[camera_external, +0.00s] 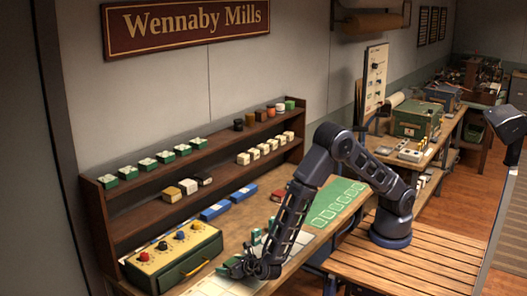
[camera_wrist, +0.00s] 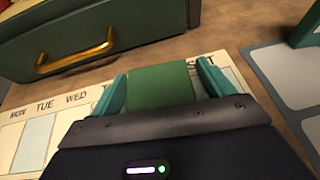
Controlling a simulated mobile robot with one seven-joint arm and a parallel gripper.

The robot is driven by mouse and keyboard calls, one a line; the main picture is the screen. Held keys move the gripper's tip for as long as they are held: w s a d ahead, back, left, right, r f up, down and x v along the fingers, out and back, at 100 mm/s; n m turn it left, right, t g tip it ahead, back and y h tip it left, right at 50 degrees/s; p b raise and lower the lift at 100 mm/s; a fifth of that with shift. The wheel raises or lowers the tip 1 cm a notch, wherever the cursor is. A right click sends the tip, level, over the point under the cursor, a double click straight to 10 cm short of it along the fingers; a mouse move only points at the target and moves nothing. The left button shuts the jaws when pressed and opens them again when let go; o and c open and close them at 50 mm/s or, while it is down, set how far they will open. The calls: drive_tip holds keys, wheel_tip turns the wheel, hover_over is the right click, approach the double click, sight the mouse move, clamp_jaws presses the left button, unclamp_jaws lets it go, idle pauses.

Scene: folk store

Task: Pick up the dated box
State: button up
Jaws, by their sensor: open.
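In the wrist view a green box (camera_wrist: 160,86) lies on a calendar sheet (camera_wrist: 38,128) marked with weekdays, covering the columns between WED and SAT. I see no date on the box face. My gripper (camera_wrist: 161,74) is open, with one teal finger on each side of the box. I cannot tell whether the fingers touch it. In the external view my gripper (camera_external: 238,267) is low over the calendar sheet (camera_external: 215,287) at the front of the bench, and the box there is not clearly distinguishable from the fingers.
A green cabinet with a brass handle (camera_wrist: 76,52) stands close behind the calendar; it also shows with coloured knobs in the external view (camera_external: 175,258). Small teal pieces (camera_external: 258,238) stand just beyond my gripper. Blue boxes (camera_external: 215,211) and shelves of small boxes line the back. A green grid mat (camera_external: 335,203) lies right.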

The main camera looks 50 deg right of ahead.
sight(230, 261)
drive_tip(key=c, duration=1.1)
wheel_tip(230, 261, up, 20)
